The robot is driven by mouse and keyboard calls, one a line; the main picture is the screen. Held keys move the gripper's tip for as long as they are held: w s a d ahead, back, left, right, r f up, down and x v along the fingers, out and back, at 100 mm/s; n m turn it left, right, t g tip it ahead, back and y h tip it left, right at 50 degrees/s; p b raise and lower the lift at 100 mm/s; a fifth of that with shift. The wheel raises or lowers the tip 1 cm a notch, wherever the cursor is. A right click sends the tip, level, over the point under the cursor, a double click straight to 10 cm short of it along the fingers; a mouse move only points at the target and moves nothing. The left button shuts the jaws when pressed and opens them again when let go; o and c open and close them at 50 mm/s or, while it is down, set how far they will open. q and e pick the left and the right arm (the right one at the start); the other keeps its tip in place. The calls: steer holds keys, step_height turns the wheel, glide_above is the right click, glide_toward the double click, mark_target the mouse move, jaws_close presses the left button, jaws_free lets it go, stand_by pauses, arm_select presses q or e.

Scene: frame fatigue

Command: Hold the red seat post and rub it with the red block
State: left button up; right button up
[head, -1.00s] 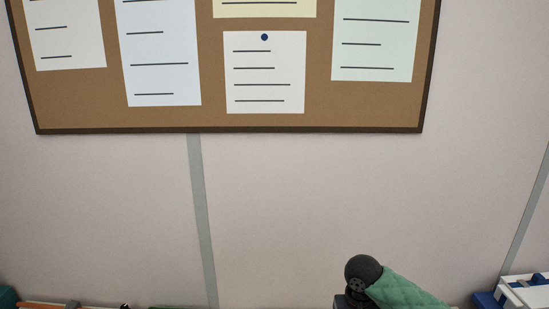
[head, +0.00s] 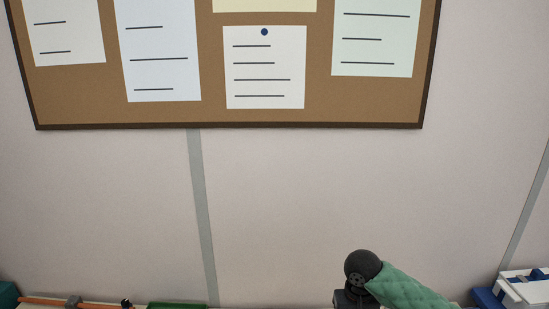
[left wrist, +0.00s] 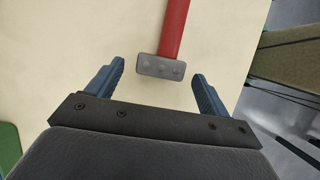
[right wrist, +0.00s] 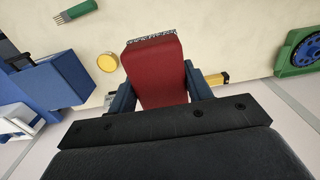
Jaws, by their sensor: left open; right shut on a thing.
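The red seat post (left wrist: 174,30) shows in the left wrist view, with a grey end clamp or block (left wrist: 160,67) at its near end. My left gripper (left wrist: 158,75) is open, its two blue fingers on either side of that grey end, with gaps on both sides. My right gripper (right wrist: 157,80) is shut on the red block (right wrist: 155,72), which has a speckled grey strip along its far edge. In the head view neither gripper nor the red pieces can be made out.
The right wrist view shows a yellow disc (right wrist: 107,62), a green brush-like piece (right wrist: 76,11), a blue box (right wrist: 62,80) and a green round device (right wrist: 300,52) on the pale surface. A corkboard (head: 215,116) hangs on the wall in the head view.

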arm_select(q)
steer(key=shift+f, duration=0.1)
steer(key=shift+x, duration=0.8)
steer(key=c, duration=1.4)
steer(key=shift+o, duration=0.2)
